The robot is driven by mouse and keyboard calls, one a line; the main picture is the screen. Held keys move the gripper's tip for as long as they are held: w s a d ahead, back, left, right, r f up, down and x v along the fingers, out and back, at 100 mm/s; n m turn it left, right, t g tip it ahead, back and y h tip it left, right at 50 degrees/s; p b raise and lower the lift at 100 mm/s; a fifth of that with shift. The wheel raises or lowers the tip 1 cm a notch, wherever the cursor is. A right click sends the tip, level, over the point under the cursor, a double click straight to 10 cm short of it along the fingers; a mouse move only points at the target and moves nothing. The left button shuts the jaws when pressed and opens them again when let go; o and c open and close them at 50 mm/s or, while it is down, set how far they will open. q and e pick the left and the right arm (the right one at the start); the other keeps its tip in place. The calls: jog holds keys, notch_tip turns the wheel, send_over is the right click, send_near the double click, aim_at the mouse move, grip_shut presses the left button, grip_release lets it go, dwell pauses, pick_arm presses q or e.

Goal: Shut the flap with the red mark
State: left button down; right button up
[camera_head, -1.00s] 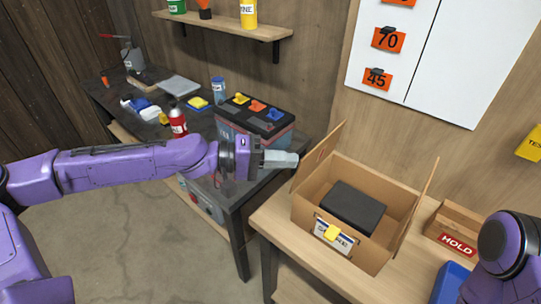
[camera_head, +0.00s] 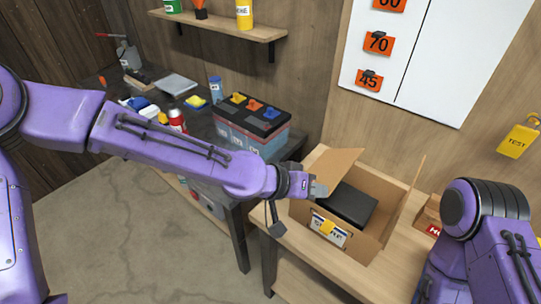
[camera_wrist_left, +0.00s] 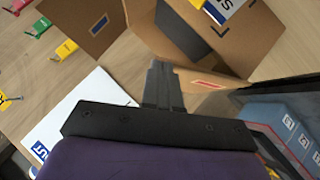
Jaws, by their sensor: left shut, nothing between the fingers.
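The open cardboard box (camera_head: 375,243) holds a dark block (camera_head: 348,205) and has a yellow clip over a label on its front. Its left flap (camera_head: 333,168) leans inward over the box. In the left wrist view a flap with a red mark (camera_wrist_left: 208,84) lies just beyond my fingertips, and another flap with a blue mark (camera_wrist_left: 98,24) stands across the box. My left gripper (camera_head: 318,190) is shut and empty, at the outer side of the left flap; I cannot tell whether it touches. It also shows in the left wrist view (camera_wrist_left: 163,85). My right gripper is out of view.
A battery (camera_head: 250,130) with coloured caps stands on the dark bench left of the box. The box's right flap (camera_head: 405,205) stands up. A wooden tray (camera_head: 428,215) with a red label is to the right, partly behind my right arm. A whiteboard hangs behind.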

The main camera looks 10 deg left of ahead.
pick_arm(q)
jog(key=shift+s+d+f+b, duration=0.25)
jog(key=shift+d+f+b, duration=0.25)
jog(key=shift+f, duration=0.45)
jog(key=shift+s+d+f+b, duration=0.3)
jog(key=shift+d+f+b, duration=0.15)
jog(key=shift+f, duration=0.55)
jog(key=shift+s+d+f+b, duration=0.25)
jog(key=shift+d+f+b, duration=0.25)
jog(key=shift+f, duration=0.45)
jog(key=shift+a, duration=0.15)
